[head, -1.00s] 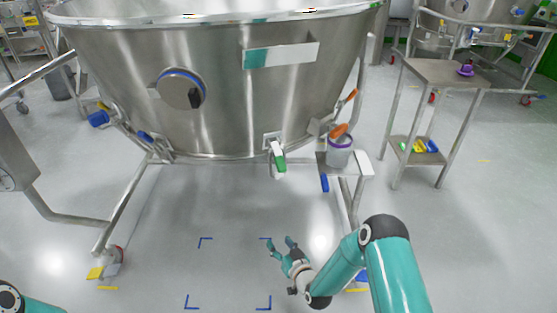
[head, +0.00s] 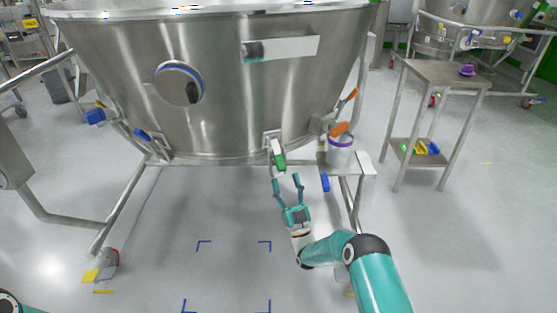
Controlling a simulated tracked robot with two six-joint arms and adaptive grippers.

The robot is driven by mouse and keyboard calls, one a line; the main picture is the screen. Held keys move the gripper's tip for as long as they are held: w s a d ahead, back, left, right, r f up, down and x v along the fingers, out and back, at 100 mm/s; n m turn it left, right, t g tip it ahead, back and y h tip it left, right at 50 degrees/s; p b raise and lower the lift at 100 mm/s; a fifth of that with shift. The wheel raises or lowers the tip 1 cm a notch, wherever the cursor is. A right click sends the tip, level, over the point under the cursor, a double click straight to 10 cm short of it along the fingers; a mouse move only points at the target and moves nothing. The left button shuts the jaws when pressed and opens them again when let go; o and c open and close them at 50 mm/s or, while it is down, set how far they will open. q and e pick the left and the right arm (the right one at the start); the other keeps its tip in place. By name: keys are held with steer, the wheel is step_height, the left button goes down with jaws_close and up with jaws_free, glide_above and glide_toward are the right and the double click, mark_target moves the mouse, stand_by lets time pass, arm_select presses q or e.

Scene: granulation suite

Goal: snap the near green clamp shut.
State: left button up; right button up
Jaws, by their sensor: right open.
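The near green clamp (head: 279,161) hangs at the front lower rim of the large steel bowl (head: 225,110). It has a white upper part and a green handle end that points down and slightly right. My right gripper (head: 287,180) is open and empty, just below the green end, its two fingers pointing up toward it. A small gap seems to lie between the fingertips and the clamp. Of my left arm only a bit shows at the bottom left corner; its gripper is out of the picture.
A white bucket with a purple rim (head: 340,151) and an orange handle (head: 340,129) are right of the clamp. A blue handle (head: 325,182) hangs below. A steel side table (head: 445,73) stands at the right. The floor under the bowl is clear, with blue corner marks (head: 264,245).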

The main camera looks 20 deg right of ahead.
mark_target(278, 155)
steer(key=b+x, duration=0.2)
steer(key=x, duration=0.6)
steer(key=shift+w+r, duration=0.2)
jaws_close()
